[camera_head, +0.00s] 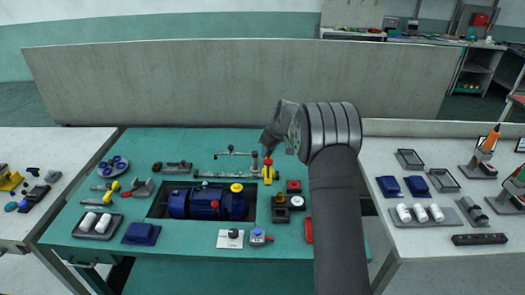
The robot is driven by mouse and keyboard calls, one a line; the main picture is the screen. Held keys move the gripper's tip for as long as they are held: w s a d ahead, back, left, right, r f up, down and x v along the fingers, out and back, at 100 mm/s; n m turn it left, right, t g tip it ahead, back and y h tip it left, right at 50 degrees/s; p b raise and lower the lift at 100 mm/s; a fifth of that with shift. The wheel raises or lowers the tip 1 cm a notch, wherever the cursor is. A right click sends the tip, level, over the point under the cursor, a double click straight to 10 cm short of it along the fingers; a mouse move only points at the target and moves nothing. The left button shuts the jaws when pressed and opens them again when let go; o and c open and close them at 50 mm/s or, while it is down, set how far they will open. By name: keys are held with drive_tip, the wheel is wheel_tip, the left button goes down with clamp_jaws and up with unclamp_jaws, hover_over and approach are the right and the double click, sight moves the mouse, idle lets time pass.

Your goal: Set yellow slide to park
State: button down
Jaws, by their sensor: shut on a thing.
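The yellow slide (268,174) is a small upright yellow piece with a red top, at the right end of a thin grey rail (225,175) on the green bench. My gripper (268,155) comes down from the right and is shut on the yellow slide near its top. The fingertips are small and partly hidden by my wrist. No park mark can be made out along the rail.
A blue motor (205,203) sits in a recess in front of the rail. A grey lever fixture (232,153) stands behind it. A red button box (294,187) and a dark box with a yellow knob (281,203) stand close on the right. A grey panel (240,80) rises behind the bench.

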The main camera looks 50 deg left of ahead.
drive_tip(key=shift+w+d, duration=0.2)
drive_tip(key=c, duration=1.1)
unclamp_jaws()
drive_tip(key=shift+c, duration=0.2)
drive_tip(key=v, duration=1.7)
drive_tip(key=shift+r, duration=0.25)
drive_tip(key=x, duration=1.7)
drive_tip(key=shift+s+a+f, duration=0.1)
drive_tip(key=shift+f, duration=0.2)
